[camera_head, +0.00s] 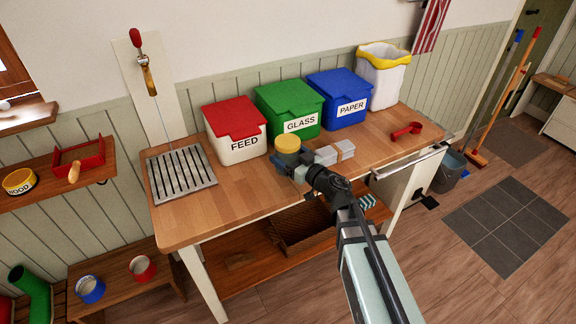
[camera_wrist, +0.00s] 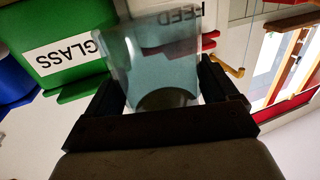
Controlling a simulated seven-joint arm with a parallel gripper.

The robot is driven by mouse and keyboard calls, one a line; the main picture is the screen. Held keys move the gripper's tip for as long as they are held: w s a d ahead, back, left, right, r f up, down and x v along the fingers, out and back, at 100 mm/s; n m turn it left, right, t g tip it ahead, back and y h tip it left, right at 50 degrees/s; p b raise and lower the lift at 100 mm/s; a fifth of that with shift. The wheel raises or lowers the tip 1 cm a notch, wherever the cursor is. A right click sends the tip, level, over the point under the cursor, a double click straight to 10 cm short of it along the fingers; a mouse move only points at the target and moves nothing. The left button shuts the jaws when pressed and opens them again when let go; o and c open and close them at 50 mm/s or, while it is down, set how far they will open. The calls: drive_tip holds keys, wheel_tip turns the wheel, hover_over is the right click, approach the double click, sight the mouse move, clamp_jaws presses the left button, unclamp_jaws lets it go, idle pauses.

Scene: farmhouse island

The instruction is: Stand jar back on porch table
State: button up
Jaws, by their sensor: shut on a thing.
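The jar (camera_head: 287,146) has a yellow-tan lid and a clear, bluish body. My gripper (camera_head: 288,168) is shut on it, over the wooden table (camera_head: 205,215) in front of the feed and glass bins. In the wrist view the jar's see-through body (camera_wrist: 165,65) sits between the two dark fingers (camera_wrist: 165,100). The jar looks about upright in the head view. My gripper hides its lower part, so I cannot tell whether its base touches the tabletop.
Behind stand a white feed bin (camera_head: 237,138) with a red lid, a green glass bin (camera_head: 288,108) and a blue paper bin (camera_head: 340,98). A metal rack (camera_head: 180,174) lies left. Pale blocks (camera_head: 335,152) and a red tool (camera_head: 407,130) lie right. The table's front left is clear.

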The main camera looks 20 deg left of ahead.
drive_tip(key=shift+f, duration=2.15)
drive_tip(key=shift+f, duration=0.1)
drive_tip(key=o, duration=1)
drive_tip(key=v, duration=0.7)
drive_tip(key=shift+s+d, duration=0.15)
drive_tip(key=shift+d, duration=0.05)
